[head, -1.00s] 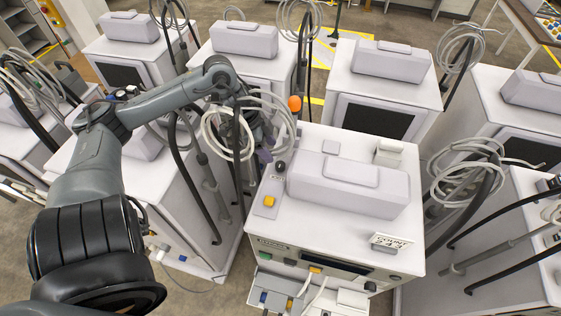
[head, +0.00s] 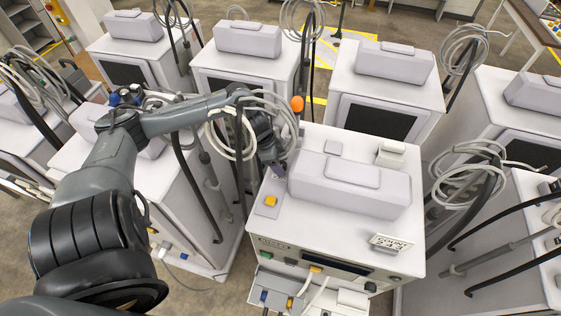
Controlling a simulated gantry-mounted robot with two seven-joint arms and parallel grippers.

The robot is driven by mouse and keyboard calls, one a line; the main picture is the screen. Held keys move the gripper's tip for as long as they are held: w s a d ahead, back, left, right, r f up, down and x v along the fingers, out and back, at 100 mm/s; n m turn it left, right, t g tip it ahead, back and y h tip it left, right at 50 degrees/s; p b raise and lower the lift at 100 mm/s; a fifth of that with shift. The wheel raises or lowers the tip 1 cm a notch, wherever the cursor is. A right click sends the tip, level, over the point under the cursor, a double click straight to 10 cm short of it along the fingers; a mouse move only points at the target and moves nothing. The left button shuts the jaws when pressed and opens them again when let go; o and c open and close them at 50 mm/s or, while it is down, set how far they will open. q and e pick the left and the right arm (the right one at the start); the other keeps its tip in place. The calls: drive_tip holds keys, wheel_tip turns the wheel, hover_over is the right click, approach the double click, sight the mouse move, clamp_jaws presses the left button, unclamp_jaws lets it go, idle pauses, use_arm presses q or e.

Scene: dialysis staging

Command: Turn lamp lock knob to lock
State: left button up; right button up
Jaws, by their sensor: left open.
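A grey control plate lies on the left of the white machine's top (head: 320,148). It carries a yellow button (head: 271,201). A small dark knob at the plate's far end (head: 279,169) shows only in part, beside my gripper; I cannot read its setting. My left gripper (head: 276,161) points down over that end of the plate, its fingers open; whether they touch the knob is unclear. My right gripper is not in view.
An orange ball (head: 297,104) stands just behind the gripper. Coiled grey hoses (head: 230,135) hang around my left forearm. A long white box (head: 345,185) lies right of the plate. Several similar machines stand close around.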

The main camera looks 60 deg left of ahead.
use_arm(q)
drive_tip(key=c, duration=1)
drive_tip(key=shift+c, duration=0.2)
